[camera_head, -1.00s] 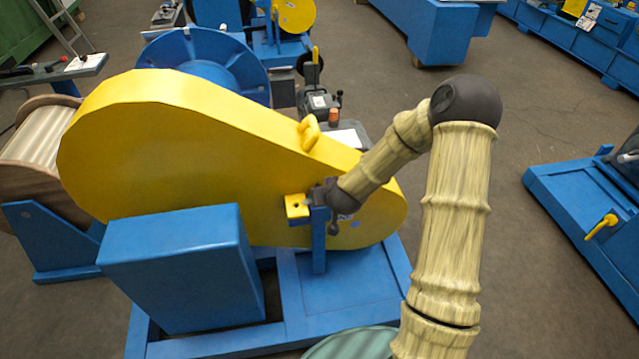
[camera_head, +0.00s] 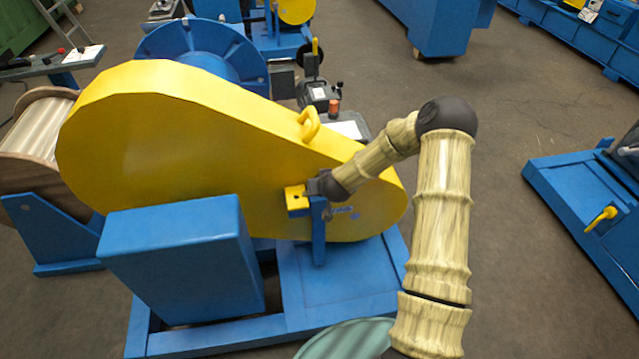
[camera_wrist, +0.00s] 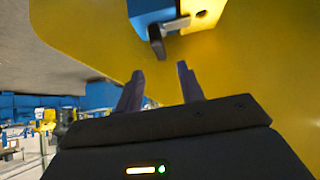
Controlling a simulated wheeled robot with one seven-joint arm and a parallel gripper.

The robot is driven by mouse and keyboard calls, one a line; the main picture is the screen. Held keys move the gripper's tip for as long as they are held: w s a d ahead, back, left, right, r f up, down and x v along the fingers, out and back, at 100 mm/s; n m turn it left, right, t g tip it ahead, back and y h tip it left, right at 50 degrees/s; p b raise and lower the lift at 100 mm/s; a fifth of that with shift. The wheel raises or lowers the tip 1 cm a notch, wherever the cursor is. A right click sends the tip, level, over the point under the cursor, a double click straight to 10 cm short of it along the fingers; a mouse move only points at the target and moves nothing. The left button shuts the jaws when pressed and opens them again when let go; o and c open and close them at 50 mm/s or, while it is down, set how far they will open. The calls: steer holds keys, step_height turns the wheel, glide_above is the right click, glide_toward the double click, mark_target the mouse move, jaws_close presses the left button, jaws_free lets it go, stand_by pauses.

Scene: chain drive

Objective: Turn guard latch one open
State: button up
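The yellow chain guard (camera_head: 170,150) stands closed over the drive. Guard latch one, at its near side, has a yellow block (camera_head: 296,190) by a blue post (camera_head: 319,240). In the wrist view, a dark latch lever (camera_wrist: 157,40) hangs from a blue block (camera_wrist: 148,8) against the yellow guard (camera_wrist: 80,25). My gripper (camera_head: 318,187) is at the latch in the head view, partly covering it. In the wrist view my gripper (camera_wrist: 162,82) has its two fingers apart with nothing between them. The lever is just beyond the fingertips, roughly centred between them.
A blue box (camera_head: 180,255) stands in front of the guard on the blue base frame (camera_head: 345,280). A yellow lifting eye (camera_head: 309,124) sticks up from the guard's top edge near my forearm. A blue machine (camera_head: 590,190) stands at the right, with open floor between.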

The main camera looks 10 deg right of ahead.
steer(key=x, duration=0.9)
steer(key=shift+r, duration=0.1)
jaws_close()
